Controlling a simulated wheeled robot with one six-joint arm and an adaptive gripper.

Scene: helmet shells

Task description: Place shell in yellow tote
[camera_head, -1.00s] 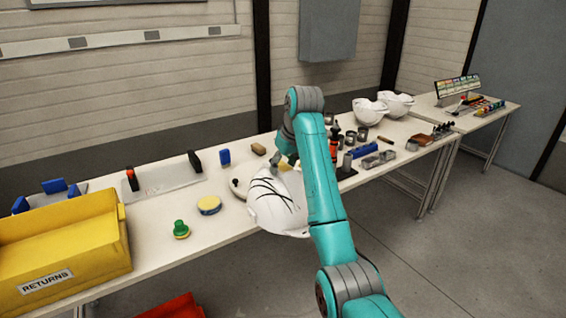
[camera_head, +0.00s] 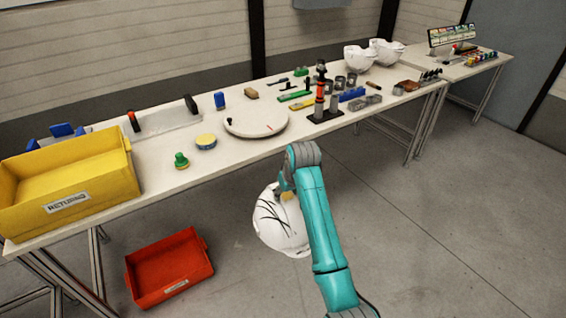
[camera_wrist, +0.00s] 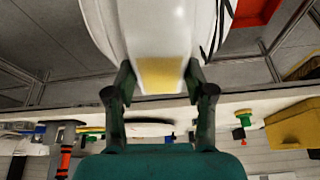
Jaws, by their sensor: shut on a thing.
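A white helmet shell (camera_head: 280,222) with black streaks hangs in front of the bench, over the floor. My gripper (camera_head: 287,192) is shut on its edge, and my arm hides part of the shell's right side. In the wrist view the shell (camera_wrist: 155,30) fills the top middle, with a yellow patch between the two fingers of my gripper (camera_wrist: 160,88). The yellow tote (camera_head: 95,200), labelled RETURNS, sits at the left end of the bench. Its visible inside looks empty. It also shows at the right of the wrist view (camera_wrist: 296,124).
A red tote (camera_head: 170,268) lies on the floor below the bench. A green knob (camera_head: 181,160) and a yellow sponge (camera_head: 206,141) lie between turntable and yellow tote. Two more white shells (camera_head: 361,59) stand farther right.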

